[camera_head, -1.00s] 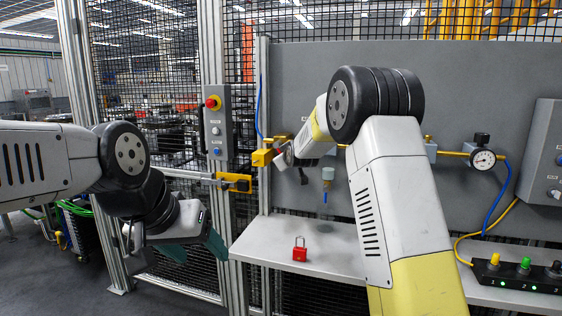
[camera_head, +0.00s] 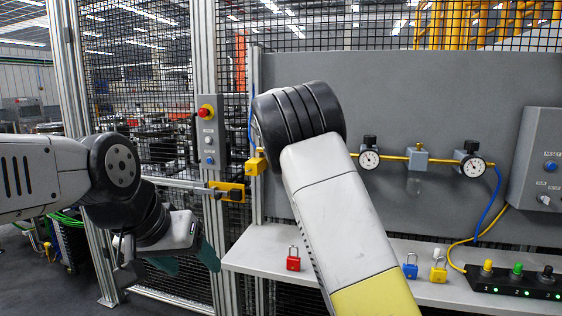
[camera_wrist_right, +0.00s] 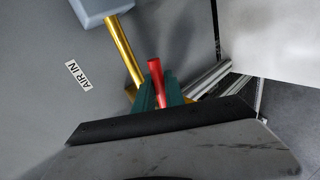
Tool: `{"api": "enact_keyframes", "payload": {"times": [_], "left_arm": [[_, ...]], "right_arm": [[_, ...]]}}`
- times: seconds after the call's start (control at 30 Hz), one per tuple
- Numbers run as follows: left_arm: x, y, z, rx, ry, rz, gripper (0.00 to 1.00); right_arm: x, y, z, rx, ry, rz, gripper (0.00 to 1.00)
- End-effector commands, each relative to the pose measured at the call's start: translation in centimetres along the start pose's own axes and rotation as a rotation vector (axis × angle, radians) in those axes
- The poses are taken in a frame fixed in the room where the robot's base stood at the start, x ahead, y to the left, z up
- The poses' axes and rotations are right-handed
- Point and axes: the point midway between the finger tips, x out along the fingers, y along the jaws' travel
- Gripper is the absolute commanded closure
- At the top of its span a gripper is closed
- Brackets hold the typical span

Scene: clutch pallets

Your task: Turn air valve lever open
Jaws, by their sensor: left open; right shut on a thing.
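The red air valve lever (camera_wrist_right: 156,75) shows in the right wrist view, beside a yellow pipe (camera_wrist_right: 122,48) and near an "AIR IN" label (camera_wrist_right: 79,75). My right gripper (camera_wrist_right: 162,92) has its green fingers shut on the lever; the valve body is mostly hidden by the fingers. In the head view my right arm hides this gripper and the lever; a yellow fitting (camera_head: 256,163) shows just left of the arm. My left gripper (camera_head: 187,260) is open and empty, with green fingers pointing down in front of the fence, away from the valve.
A grey shelf (camera_head: 250,252) below the panel holds a red padlock (camera_head: 293,260), a blue padlock (camera_head: 410,267) and a yellow padlock (camera_head: 438,270). Gauges (camera_head: 369,159) sit on the yellow pipe. A control box (camera_head: 209,135) with a red button and a yellow latch (camera_head: 228,192) are on the post.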

Motion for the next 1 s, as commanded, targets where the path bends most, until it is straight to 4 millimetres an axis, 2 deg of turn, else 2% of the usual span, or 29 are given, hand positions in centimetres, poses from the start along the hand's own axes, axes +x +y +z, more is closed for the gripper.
{"api": "enact_keyframes", "payload": {"times": [0.3, 0.8, 0.83, 0.9, 0.93, 1.0], "left_arm": [[0.00, 0.00, 0.00, 0.000, 0.000, 0.000, 0.36], [0.00, 0.00, 0.00, 0.000, 0.000, 0.000, 0.36], [0.00, 0.00, 0.00, 0.000, 0.000, 0.000, 0.36], [0.00, 0.00, 0.00, 0.000, 0.000, 0.000, 0.36], [0.00, 0.00, 0.00, 0.000, 0.000, 0.000, 0.36], [0.00, 0.00, 0.00, 0.000, 0.000, 0.000, 0.36]], "right_arm": [[-0.25, 0.47, 0.04, -0.090, -0.061, 0.000, 1.00], [-0.31, 0.59, 0.04, -0.106, -0.071, 0.000, 1.00], [-0.32, 0.59, 0.04, -0.106, -0.071, 0.000, 0.84], [-0.32, 0.59, 0.03, -0.106, -0.070, 0.000, 0.70], [-0.32, 0.59, 0.02, -0.105, -0.070, 0.000, 0.64], [-0.32, 0.58, 0.01, -0.105, -0.070, 0.000, 0.64]]}}
